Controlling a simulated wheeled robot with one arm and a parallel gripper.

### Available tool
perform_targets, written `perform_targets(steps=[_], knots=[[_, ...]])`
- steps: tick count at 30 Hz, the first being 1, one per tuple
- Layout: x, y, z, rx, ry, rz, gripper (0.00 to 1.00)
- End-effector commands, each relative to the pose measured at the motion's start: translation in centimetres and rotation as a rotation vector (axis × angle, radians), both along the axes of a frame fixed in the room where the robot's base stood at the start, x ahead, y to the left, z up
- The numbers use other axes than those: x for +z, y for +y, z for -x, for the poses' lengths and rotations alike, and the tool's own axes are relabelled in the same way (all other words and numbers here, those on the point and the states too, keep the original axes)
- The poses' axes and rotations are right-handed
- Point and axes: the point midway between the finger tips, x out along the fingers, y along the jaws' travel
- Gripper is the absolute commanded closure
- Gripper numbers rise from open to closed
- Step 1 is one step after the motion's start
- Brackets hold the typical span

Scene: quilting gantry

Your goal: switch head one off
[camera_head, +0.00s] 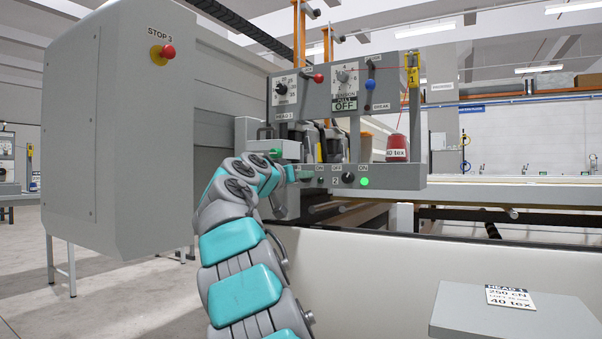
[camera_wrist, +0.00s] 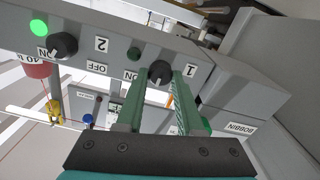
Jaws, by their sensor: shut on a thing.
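The head one knob (camera_wrist: 160,71) is a black rotary switch beside the label 1 on the grey panel in the wrist view. My gripper (camera_wrist: 159,80) has its green fingers shut on this knob, one on each side. Which way the knob points cannot be made out. The lamp beside it (camera_wrist: 133,53) is dark green and unlit. In the head view my gripper (camera_head: 291,173) is at the left of the switch panel (camera_head: 401,178), and it hides knob one there. The lamp for head one (camera_head: 320,181) looks dark there too.
The head two knob (camera_head: 348,178) sits to the right, with its green lamp (camera_head: 365,182) lit. Above are tension dials (camera_head: 344,77), a red thread cone (camera_head: 397,148) and a red stop button (camera_head: 168,51) on the grey housing. A grey stand (camera_head: 511,318) carries a card.

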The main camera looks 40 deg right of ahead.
Motion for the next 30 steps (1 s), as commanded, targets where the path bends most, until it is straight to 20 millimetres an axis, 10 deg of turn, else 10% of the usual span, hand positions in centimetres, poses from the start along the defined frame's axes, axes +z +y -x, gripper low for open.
perform_targets(steps=[30], knots=[[-0.17, 0.06, -0.25, 0.001, 0.541, 0.223, 1.0]])
